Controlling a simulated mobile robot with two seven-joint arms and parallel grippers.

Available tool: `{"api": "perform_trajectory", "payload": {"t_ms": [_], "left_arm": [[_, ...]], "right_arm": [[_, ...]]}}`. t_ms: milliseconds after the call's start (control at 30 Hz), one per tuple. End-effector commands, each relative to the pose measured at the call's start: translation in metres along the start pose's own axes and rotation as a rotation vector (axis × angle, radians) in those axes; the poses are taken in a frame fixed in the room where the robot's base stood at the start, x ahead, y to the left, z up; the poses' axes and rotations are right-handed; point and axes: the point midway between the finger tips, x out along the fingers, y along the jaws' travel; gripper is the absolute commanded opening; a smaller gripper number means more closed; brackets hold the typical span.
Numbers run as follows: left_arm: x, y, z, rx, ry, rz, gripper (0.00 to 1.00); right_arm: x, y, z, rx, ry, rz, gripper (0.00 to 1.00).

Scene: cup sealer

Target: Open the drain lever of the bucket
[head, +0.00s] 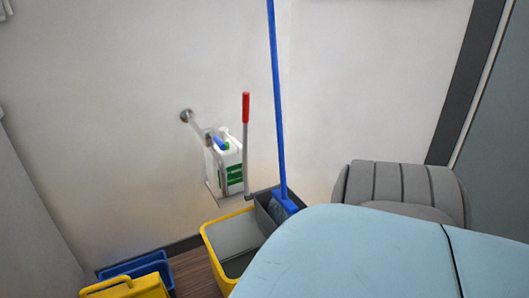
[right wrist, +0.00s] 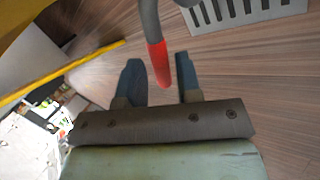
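The yellow bucket (head: 218,262) stands on the wood floor in the head view, partly hidden by a light blue surface. In the right wrist view, a grey lever with a red grip (right wrist: 158,65) hangs in from the top, its red end between my right gripper's two dark fingers (right wrist: 160,78). The fingers are open and spread apart on either side of it. I cannot tell contact. A yellow surface (right wrist: 20,14) shows at the top left. In the head view a tall grey lever with a red grip (head: 245,107) rises by the bucket's grey wringer (head: 267,207). My left gripper is not in view.
A blue mop handle (head: 278,100) stands in the wringer. A white jug (head: 226,165) hangs on the wall. Blue and yellow bins (head: 130,285) are at lower left. A grey chair (head: 402,190) stands right. A slotted grate (right wrist: 240,12) lies on the floor.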

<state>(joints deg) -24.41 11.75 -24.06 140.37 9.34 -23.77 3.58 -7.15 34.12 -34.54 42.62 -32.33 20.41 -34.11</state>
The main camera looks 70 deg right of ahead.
Motion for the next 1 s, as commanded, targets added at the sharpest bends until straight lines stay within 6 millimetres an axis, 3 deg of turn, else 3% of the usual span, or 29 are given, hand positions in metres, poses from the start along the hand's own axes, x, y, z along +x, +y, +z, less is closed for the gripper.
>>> {"api": "perform_trajectory", "payload": {"t_ms": [367,633,1000], "left_arm": [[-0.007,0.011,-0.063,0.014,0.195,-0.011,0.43],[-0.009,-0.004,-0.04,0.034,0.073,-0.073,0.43],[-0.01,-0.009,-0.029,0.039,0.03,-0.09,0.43]], "right_arm": [[-0.085,0.002,0.0,-0.002,0.0,-0.003,0.32],[-0.126,0.001,0.0,0.0,0.0,-0.002,0.32],[-0.133,0.0,0.001,-0.001,-0.001,-0.001,0.32]]}}
